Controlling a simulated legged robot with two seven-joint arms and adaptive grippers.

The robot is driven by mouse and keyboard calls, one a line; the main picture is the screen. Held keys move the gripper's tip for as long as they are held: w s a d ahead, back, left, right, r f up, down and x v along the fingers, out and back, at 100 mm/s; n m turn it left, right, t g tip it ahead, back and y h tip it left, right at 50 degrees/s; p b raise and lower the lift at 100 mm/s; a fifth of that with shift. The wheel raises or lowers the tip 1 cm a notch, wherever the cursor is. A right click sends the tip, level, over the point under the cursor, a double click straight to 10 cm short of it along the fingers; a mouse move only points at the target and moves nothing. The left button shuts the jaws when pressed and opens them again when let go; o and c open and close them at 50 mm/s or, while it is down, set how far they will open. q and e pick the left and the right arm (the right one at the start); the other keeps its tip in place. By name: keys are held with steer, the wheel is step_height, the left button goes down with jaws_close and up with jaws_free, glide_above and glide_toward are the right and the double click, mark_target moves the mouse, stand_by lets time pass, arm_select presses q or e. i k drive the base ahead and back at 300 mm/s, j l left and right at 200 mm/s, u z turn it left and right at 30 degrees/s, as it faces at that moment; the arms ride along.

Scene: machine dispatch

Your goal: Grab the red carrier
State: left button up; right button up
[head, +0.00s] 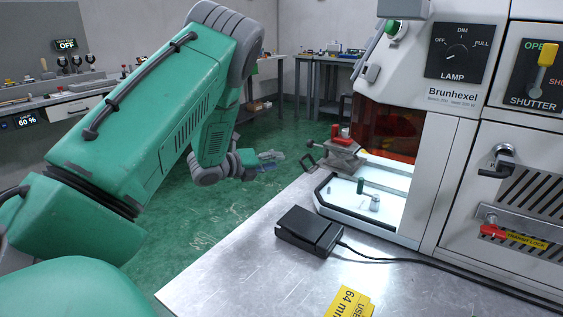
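A small red piece (341,132), which looks like the red carrier, sits on top of a grey clamp-like block (343,157) at the left edge of the machine's bay. My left gripper (274,160) is left of the block and clearly apart from it. Its fingers look spread and empty, though they are small in the view. My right gripper is not in view.
The Brunhexel machine (455,125) fills the right side, with a lit white platform (345,203) and a red transfer-lock handle (492,232). A black pedal-like box (309,231) with a cable lies on the metal table (240,265). A yellow card (350,303) lies in front.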

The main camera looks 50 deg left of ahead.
mark_target(344, 138)
steer(key=k+j, duration=0.8)
